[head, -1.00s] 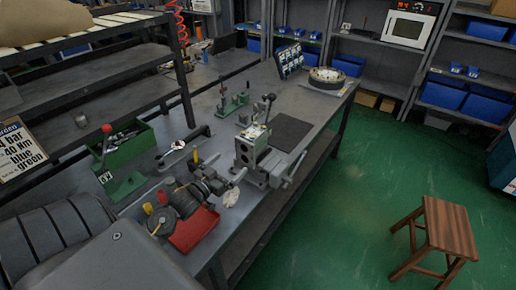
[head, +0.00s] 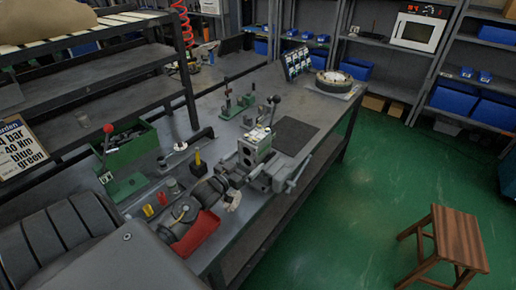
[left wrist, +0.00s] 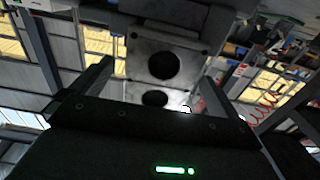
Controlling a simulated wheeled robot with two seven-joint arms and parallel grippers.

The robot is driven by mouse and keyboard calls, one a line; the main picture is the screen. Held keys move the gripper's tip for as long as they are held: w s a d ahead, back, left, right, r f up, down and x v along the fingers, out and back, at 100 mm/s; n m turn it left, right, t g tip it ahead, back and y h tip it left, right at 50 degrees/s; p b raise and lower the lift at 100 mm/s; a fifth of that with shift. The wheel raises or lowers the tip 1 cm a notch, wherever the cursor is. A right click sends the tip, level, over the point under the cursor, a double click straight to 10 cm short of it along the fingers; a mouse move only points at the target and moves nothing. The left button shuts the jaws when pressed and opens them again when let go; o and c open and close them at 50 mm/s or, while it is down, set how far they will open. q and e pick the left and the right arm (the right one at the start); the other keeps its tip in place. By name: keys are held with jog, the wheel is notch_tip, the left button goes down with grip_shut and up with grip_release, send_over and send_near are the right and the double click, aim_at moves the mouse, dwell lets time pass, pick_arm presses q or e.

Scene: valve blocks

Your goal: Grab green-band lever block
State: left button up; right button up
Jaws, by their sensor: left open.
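A grey metal valve block (head: 254,146) with a dark upright lever (head: 273,104) stands at the vise (head: 280,172) on the bench. I cannot make out a green band on it. My left gripper (head: 229,181) is close in front of the block on its near side, partly hidden by my dark wrist. In the left wrist view the block's grey face (left wrist: 165,45) with two dark round holes is ahead, between the spread fingers of my open left gripper (left wrist: 155,88). I cannot tell whether the fingers touch it. My right gripper does not show.
A green press with a red-knobbed lever (head: 108,129) is at left. A dark mat (head: 295,138) lies beyond the vise.

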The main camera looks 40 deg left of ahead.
aim_at(260, 147)
pick_arm(q)
jog(key=shift+w+r, duration=0.15)
jog(key=w+p, duration=0.1)
jog(key=w, duration=0.1)
jog(key=w+p, duration=0.1)
jog(key=w, duration=0.1)
jog(key=shift+w+a+r, duration=0.15)
jog(key=shift+w+r, duration=0.05)
jog(key=shift+w, duration=0.05)
jog(key=shift+w+f, duration=0.1)
jog(key=shift+w, duration=0.1)
jog(key=c, duration=2)
jog(key=shift+a+r, duration=0.1)
jog(key=shift+r, duration=0.15)
jog(key=shift+c, duration=0.2)
